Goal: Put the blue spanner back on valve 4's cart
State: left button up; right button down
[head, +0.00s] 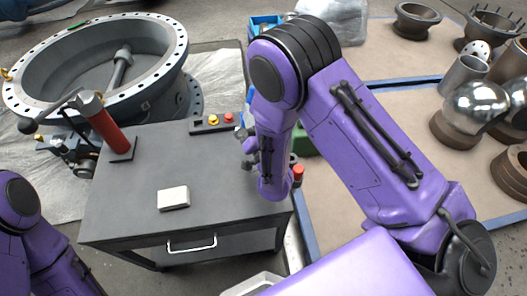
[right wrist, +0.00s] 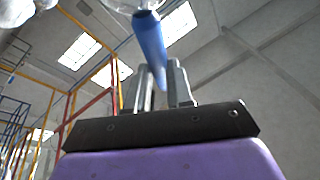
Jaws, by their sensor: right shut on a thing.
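The blue spanner (right wrist: 151,45) shows in the right wrist view as a blue handle between the two grey fingers of my right gripper (right wrist: 164,88), which is shut on it. The spanner's upper part runs out of the top of that view. In the head view my right forearm hides most of the gripper, and I cannot make out the spanner with certainty. A dark grey cart (head: 135,205) stands left of the forearm, beside a large flanged valve (head: 100,65). No number is readable on either. My left gripper is out of view; only my left arm shows at lower left.
On the cart are a white block (head: 173,197), a red-handled tool (head: 104,122) on a dark plate, and a button strip (head: 212,123) at the back edge. The cart's middle is clear. A blue crate (head: 263,23) is behind.

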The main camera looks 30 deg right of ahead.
jog(key=s+f+m+g+h+p, duration=0.55)
jog(key=m+g+h, duration=0.2)
jog(key=g, duration=0.65)
pick_arm(q)
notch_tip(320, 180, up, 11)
jog(key=p, duration=0.5)
pick_arm(e)
jog(key=s+a+m+g+y, duration=0.5)
jog(key=s+a+m+g, duration=0.2)
jog(key=a+m+g, duration=0.15)
jog(key=shift+n, duration=0.4)
notch_tip(320, 180, down, 8)
jog(key=b, duration=0.9)
jog(key=shift+w+d, duration=0.15)
jog(key=shift+f+b, duration=0.45)
jog(key=shift+f, duration=0.6)
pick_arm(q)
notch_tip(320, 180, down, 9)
